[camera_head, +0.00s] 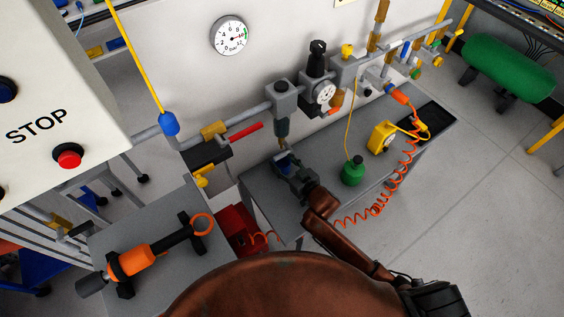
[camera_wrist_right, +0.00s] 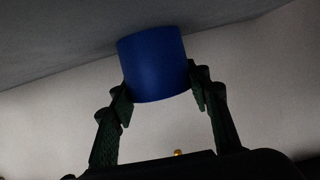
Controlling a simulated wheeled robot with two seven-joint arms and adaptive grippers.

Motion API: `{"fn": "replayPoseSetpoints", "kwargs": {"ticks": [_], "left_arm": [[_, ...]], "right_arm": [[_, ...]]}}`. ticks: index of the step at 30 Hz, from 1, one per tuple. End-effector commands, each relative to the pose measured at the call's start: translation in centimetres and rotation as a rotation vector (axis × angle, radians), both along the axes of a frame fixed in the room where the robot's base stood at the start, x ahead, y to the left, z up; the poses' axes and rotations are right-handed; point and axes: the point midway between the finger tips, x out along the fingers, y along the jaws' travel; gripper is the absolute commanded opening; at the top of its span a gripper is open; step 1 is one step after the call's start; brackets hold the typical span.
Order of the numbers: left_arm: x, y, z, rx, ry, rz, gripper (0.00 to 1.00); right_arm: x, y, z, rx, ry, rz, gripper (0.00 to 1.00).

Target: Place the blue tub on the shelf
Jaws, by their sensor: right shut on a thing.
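The blue tub (camera_wrist_right: 153,64) is between the two fingers of my right gripper (camera_wrist_right: 158,95) in the right wrist view. In the head view it shows as a small blue patch (camera_head: 284,163) between the fingers of the right gripper (camera_head: 287,168), largely hidden by them. The gripper is shut on the tub over the left part of a grey shelf (camera_head: 323,160), below the wall pipe. In the wrist view a dark grey surface lies at the tub's far end; I cannot tell whether they touch. My left gripper is not in view.
A green bottle (camera_head: 353,171), a yellow device (camera_head: 381,138) and a coiled orange hose (camera_head: 385,195) occupy the shelf to the right. A grey regulator with a filter bowl (camera_head: 283,106) hangs just above the gripper. A red box (camera_head: 238,229) stands left of the shelf.

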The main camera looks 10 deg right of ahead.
Motion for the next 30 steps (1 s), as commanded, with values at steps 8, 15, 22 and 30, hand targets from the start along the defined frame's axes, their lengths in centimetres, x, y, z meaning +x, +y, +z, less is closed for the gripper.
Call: {"fn": "replayPoseSetpoints", "kwargs": {"ticks": [8,15,22,30], "left_arm": [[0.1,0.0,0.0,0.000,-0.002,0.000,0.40],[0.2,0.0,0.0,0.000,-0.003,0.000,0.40],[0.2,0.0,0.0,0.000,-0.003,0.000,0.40],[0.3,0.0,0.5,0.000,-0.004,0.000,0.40]], "right_arm": [[0.0,0.0,-0.1,0.001,-0.001,0.000,0.15],[0.0,0.0,-0.1,0.000,0.000,0.000,0.60],[0.0,0.0,-0.1,0.000,0.000,0.000,0.61],[-1.6,-0.7,0.7,0.000,0.001,-0.001,0.61]]}}
